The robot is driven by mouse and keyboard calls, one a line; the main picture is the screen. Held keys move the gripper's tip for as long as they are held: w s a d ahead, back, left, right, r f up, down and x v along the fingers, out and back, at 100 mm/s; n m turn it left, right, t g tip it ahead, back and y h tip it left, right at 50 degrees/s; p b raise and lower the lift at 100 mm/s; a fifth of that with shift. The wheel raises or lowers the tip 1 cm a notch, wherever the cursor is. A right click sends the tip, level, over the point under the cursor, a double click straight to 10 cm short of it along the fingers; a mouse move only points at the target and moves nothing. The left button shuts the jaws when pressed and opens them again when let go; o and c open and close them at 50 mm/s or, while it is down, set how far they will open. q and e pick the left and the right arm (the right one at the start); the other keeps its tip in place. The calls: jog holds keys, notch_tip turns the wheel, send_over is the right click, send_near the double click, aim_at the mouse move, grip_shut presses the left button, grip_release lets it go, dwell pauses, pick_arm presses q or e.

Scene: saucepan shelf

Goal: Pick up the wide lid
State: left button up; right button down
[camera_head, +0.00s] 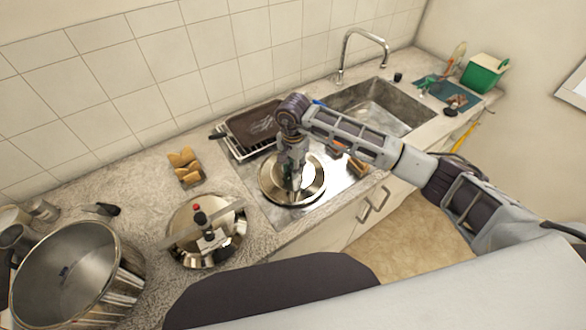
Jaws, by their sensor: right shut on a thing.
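A wide, shiny round lid (272,186) lies over the metal drainboard beside the sink. My right gripper (292,178) points down at the middle of the lid and is shut on it, most likely at its knob; the fingertips and knob are hard to make out. I cannot tell whether the lid touches the surface below. My left gripper is not in view.
A large open pot (70,270) and a pressure cooker lid (208,225) stand on the counter at the left. A dark tray on a rack (254,128) sits behind my right gripper. The sink (385,105) and a green box (484,74) are to the right.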

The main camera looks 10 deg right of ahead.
jog(key=shift+r+b, duration=0.9)
jog(key=shift+r, duration=3.95)
